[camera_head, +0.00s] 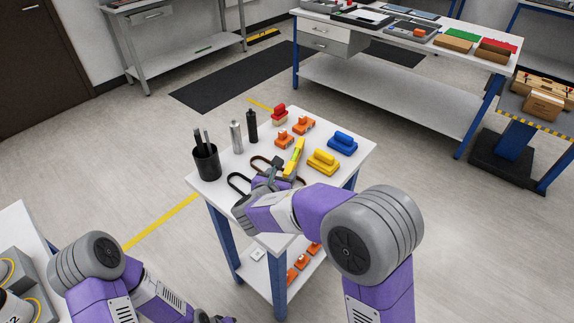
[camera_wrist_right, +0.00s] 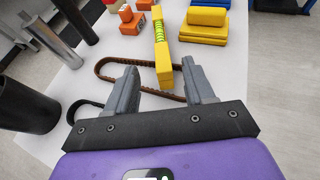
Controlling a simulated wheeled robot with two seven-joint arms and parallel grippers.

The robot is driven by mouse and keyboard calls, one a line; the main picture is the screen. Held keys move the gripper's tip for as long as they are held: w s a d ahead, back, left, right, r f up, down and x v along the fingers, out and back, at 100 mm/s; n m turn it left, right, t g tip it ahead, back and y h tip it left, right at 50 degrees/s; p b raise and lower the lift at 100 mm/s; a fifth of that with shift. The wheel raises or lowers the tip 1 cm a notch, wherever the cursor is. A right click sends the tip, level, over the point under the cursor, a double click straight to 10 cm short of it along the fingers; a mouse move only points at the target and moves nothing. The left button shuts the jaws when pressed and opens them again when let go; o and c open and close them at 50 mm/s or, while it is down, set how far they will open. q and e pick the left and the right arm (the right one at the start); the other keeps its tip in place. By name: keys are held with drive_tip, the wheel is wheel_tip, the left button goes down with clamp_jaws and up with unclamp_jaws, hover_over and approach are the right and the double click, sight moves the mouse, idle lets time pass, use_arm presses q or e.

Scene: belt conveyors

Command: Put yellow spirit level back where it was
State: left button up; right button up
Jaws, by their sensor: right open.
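The yellow spirit level (camera_head: 295,157) lies on the small white table, a narrow bar with a green vial strip. In the right wrist view the spirit level (camera_wrist_right: 161,48) points away from me, its near end between my fingers. My right gripper (camera_head: 272,174) is open at that near end. In the right wrist view the right gripper (camera_wrist_right: 160,78) has one finger on each side of the bar, with gaps showing; its height over the table is hard to tell.
Dark belt loops (camera_head: 240,183) lie beside and under the gripper. A black cup (camera_head: 206,162) with tools, a silver cylinder (camera_head: 237,137) and a black bottle (camera_head: 252,125) stand left. Orange parts (camera_head: 303,124), a yellow block (camera_head: 323,161) and a blue block (camera_head: 343,143) sit behind and right.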

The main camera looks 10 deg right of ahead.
drive_tip(key=v, duration=0.4)
drive_tip(key=shift+s+r+p, duration=0.1)
drive_tip(key=shift+s+p, duration=0.1)
drive_tip(key=shift+p, duration=0.15)
